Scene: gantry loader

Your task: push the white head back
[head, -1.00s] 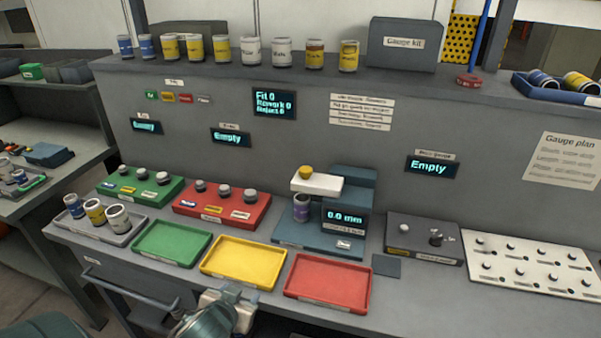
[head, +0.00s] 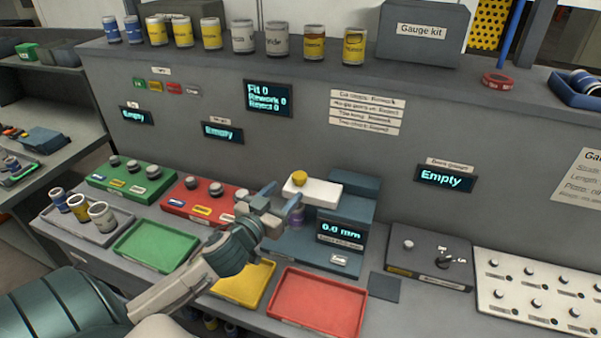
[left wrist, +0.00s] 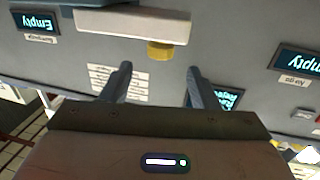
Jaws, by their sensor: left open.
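The white head (head: 312,192) is a flat white block with a yellow knob (head: 299,178) on top, mounted on the blue-grey gauge (head: 350,210). The gauge's screen reads 0.0 mm. My left gripper (head: 283,196) is open and empty, just left of and in front of the white head. In the left wrist view, which is upside down, the white head (left wrist: 130,25) and the yellow knob (left wrist: 160,50) appear beyond my open fingers (left wrist: 158,72). A can under the head is mostly hidden by my gripper. I cannot tell whether a finger touches the head.
A red tray (head: 318,332) lies in front of the gauge, with a yellow tray (head: 262,268) partly under my arm and a green tray (head: 155,247) further left. A red block with plugs (head: 178,210) stands left of my gripper. A grey box (head: 428,268) stands right.

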